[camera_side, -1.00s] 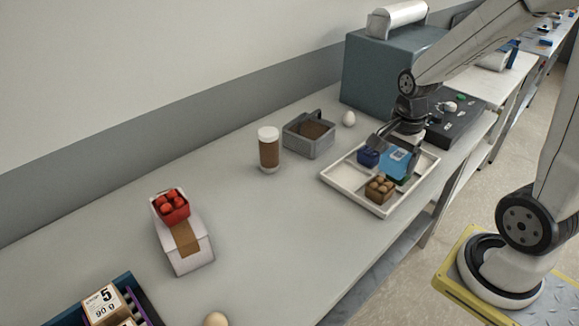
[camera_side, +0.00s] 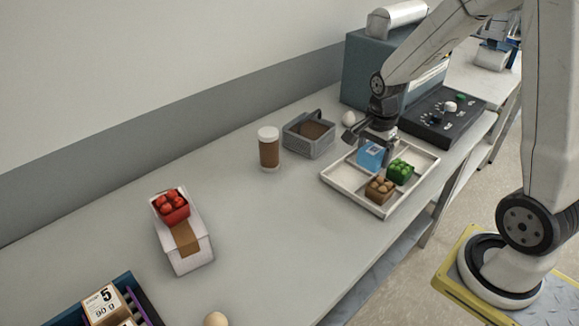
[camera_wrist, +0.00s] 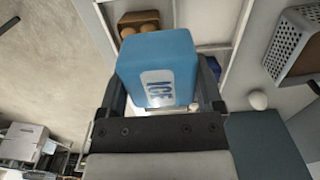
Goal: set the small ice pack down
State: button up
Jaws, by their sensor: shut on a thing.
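My gripper (camera_side: 369,146) is shut on the small ice pack (camera_side: 371,155), a light blue block. In the wrist view the ice pack (camera_wrist: 158,70) sits between both fingers, its white "ICE" label facing the camera. In the side view it is over the back left part of the white divided tray (camera_side: 346,192); I cannot tell whether it touches the tray. A dark blue item (camera_wrist: 209,66) shows partly behind the ice pack in the wrist view.
A grey basket (camera_side: 309,148), a white egg (camera_side: 348,118) and a brown jar (camera_side: 269,152) stand left of and behind the tray. A teal machine (camera_side: 358,75) is behind. The middle bench is clear.

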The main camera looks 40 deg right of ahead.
send_over(348, 178)
jog(key=shift+s+f, duration=0.15)
jog(key=shift+f, duration=3)
jog(key=shift+f, duration=0.1)
jog(key=shift+w+f, duration=0.2)
jog(key=shift+f, duration=1.55)
jog(key=shift+f, duration=0.1)
jog(key=o, duration=1.1)
notch_tip(348, 178, up, 12)
jog(key=shift+r, duration=0.1)
